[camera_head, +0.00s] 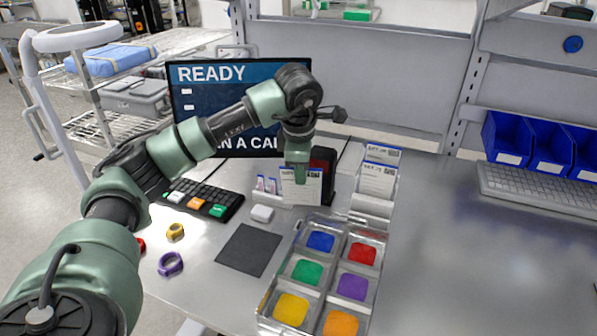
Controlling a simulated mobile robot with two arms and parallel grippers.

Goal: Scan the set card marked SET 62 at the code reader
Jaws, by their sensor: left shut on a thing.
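My left gripper (298,176) reaches over the bench from the left, pointing down. It is shut on a white set card (301,192) with a blue top edge; the card's number is too small to read. The card is upright just in front and to the left of a dark upright device (324,165), which looks like the code reader and is partly hidden. I cannot tell whether the card touches it. More cards (379,178) stand in a rack to the right. The screen (215,100) behind shows READY and part of a line about a card. My right gripper is not in view.
A tray of coloured pads (306,270), a dark mat (249,250), a keypad (203,199), a white block (262,213) and coloured rings (171,264) lie in front. Blue bins (507,136) and a keyboard (540,189) are right. The right bench top is clear.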

